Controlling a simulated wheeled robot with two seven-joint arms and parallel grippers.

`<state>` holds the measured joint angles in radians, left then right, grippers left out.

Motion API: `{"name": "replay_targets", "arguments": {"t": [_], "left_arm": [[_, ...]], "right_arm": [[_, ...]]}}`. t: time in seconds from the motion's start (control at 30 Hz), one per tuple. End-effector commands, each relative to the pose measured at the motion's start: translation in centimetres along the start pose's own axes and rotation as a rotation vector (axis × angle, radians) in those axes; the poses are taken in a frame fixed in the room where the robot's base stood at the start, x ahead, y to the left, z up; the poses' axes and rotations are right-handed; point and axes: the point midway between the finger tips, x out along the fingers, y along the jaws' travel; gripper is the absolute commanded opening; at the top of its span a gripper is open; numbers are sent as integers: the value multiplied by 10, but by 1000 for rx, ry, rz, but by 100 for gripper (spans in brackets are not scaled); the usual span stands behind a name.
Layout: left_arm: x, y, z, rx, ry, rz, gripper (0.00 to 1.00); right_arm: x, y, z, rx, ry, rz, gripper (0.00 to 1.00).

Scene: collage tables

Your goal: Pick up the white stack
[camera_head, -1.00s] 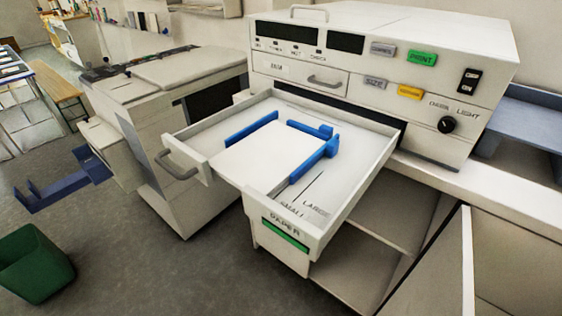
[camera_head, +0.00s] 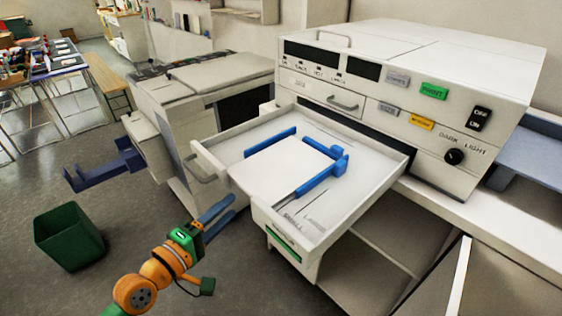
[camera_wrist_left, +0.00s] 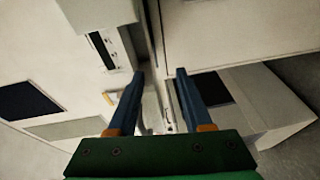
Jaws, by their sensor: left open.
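The white stack (camera_head: 282,170) lies flat in the open paper drawer (camera_head: 390,172) of the copier, between blue guides (camera_head: 322,178). My left gripper (camera_head: 222,214) is in the lower middle of the head view, in front of the drawer's handle side and apart from the stack. Its two blue fingers are spread with nothing between them. The left wrist view also shows the open fingers (camera_wrist_left: 153,90), with pale machine surfaces beyond them; I cannot make out the stack there. My right gripper is not in view.
The copier (camera_head: 400,85) with its buttons stands behind the drawer. A second machine (camera_head: 205,85) is to its left. A green bin (camera_head: 70,237) stands on the floor at left. Open shelves lie below the drawer. The floor around my left arm is clear.

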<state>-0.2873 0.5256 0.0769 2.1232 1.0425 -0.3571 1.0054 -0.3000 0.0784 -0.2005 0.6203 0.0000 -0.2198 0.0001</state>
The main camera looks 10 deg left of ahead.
Motion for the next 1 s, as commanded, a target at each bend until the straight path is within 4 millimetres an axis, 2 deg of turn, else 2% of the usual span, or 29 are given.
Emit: {"name": "replay_targets", "arguments": {"t": [0.03,0.1,0.17,0.27,0.5,0.6,0.77,0.8,0.97,1.0], "left_arm": [[-2,23,7,-26,-30,41,50],[-5,41,15,-60,-59,78,50],[-2,49,18,-75,-70,92,50],[11,52,19,-79,-72,95,50],[56,50,27,-76,-70,93,50],[64,49,28,-74,-71,91,50],[65,48,28,-73,-71,90,50],[65,48,28,-73,-71,90,47],[64,48,28,-73,-70,89,4],[64,48,28,-73,-70,89,0]], "right_arm": [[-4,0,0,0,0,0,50],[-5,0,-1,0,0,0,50],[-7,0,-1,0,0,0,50],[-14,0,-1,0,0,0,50],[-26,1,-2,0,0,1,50],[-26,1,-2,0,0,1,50],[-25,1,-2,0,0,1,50],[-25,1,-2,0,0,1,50],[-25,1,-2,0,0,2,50],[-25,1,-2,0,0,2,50]]}}
